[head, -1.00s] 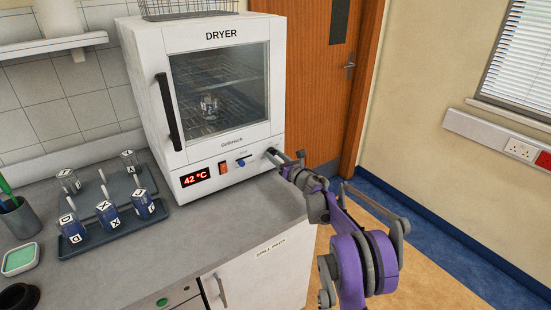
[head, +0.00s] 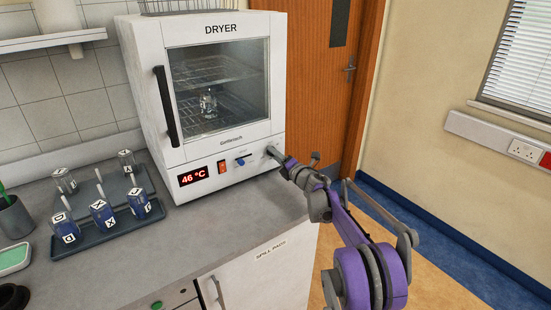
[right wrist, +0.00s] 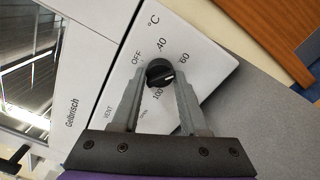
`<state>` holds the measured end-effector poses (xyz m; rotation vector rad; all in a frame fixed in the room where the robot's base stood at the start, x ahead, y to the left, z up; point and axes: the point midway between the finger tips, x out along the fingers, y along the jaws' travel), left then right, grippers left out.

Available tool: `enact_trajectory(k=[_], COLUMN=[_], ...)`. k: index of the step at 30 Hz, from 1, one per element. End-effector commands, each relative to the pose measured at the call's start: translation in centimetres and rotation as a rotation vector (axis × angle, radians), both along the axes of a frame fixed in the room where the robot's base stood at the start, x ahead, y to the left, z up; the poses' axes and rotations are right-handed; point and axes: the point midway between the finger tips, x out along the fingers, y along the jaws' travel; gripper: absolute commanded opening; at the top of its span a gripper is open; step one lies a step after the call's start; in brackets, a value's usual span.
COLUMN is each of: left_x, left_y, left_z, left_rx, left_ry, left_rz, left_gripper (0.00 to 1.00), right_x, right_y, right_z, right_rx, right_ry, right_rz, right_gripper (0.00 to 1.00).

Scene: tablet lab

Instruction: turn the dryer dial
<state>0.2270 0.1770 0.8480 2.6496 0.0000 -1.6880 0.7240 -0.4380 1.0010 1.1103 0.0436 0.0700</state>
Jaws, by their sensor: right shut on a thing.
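The white dryer (head: 221,146) stands on the grey bench with its door shut. Its red display (head: 194,176) reads 46 °C. In the right wrist view the black dial (right wrist: 160,73) sits on a white panel marked OFF, 40, 60 and 100. Its pale mark points to the right and slightly down, on the side between 60 and 100. My right gripper (head: 272,152) is at the right end of the dryer's front panel. In the right wrist view its fingers (right wrist: 160,80) are shut on the dial, one on each side. My left gripper is not in view.
A red switch (head: 222,167) and a blue slider (head: 240,161) are left of the dial. A dark tray (head: 100,238) with several labelled bottles stands on the bench at left. The bench in front of the dryer is clear.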

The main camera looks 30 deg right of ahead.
Motion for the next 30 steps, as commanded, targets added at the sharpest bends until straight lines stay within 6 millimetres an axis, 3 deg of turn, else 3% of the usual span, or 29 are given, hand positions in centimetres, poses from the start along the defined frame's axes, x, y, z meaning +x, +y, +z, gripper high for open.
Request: enact_trajectory(k=[18, 30], left_x=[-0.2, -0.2], left_y=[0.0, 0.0], left_z=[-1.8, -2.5], left_rx=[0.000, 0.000], left_ry=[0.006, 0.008], left_rz=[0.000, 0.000], left_gripper=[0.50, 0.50], right_x=[0.0, 0.0], right_y=[0.0, 0.0], right_z=[0.0, 0.1], right_rx=[0.579, 0.867], right_ry=[0.045, 0.068], right_rz=[0.000, 0.000], right_gripper=[0.00, 0.00])
